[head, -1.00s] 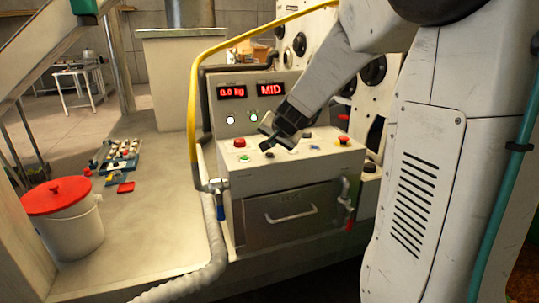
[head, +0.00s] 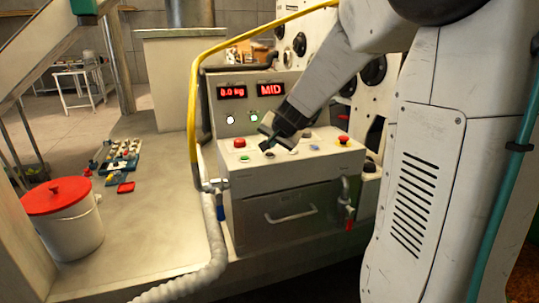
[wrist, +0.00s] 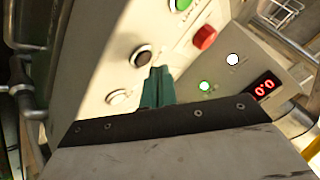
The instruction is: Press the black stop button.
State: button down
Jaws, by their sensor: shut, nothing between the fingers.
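The black button (head: 269,154) sits on the sloped top of the grey control box, with a pale ring around it. It also shows in the wrist view (wrist: 143,55), uncovered, just beyond my fingertips. My gripper (head: 267,146) is shut and empty, its dark fingers pointing down just above the button. In the wrist view its teal fingers (wrist: 157,84) are together. There seems to be a small gap between the fingertips and the button; exact contact cannot be told.
Near the black button are a red button (head: 239,142), a green button (head: 244,158) and a red emergency knob (head: 343,140). Displays read 0.0 kg (head: 232,92) and MID (head: 271,89). A green lamp (wrist: 204,86) is lit. A yellow hose (head: 192,120) rises at the left.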

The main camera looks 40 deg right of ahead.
aim_at(271, 155)
jog(key=shift+f, duration=0.15)
jog(key=shift+f, duration=0.3)
jog(key=shift+f, duration=0.4)
dwell(0.7)
jog(key=shift+r, duration=0.85)
jog(key=shift+r, duration=0.1)
jog(key=shift+r, duration=2.4)
